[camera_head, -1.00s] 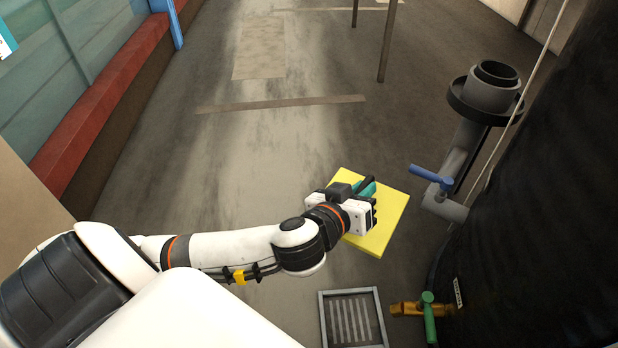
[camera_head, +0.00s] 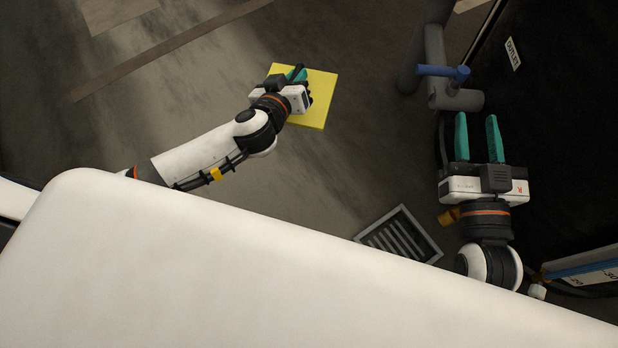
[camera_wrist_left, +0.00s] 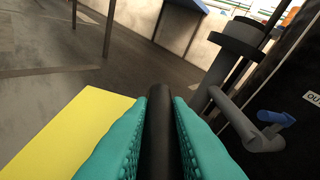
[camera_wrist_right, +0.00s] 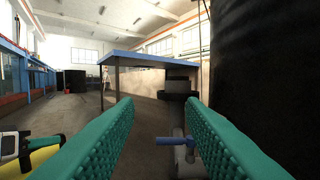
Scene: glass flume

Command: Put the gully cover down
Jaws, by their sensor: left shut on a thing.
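The gully cover (camera_head: 322,92) is a flat yellow square plate with a black bar handle (camera_wrist_left: 160,130). My left gripper (camera_head: 298,76) is shut on that handle, with teal fingers on both sides of it in the left wrist view. The plate looks level; I cannot tell whether it touches the floor. Its edge also shows at the lower left of the right wrist view (camera_wrist_right: 42,157). The floor gully (camera_head: 402,236), a grey frame with a slotted grate, lies uncovered below and right of the plate, partly hidden by my white body. My right gripper (camera_head: 476,120) is open and empty.
A black tank (camera_head: 560,130) stands on the right, with a grey outlet pipe and a blue valve handle (camera_head: 443,71) near my right gripper. A brass fitting (camera_head: 449,216) sits by the gully. The floor left of the plate is clear.

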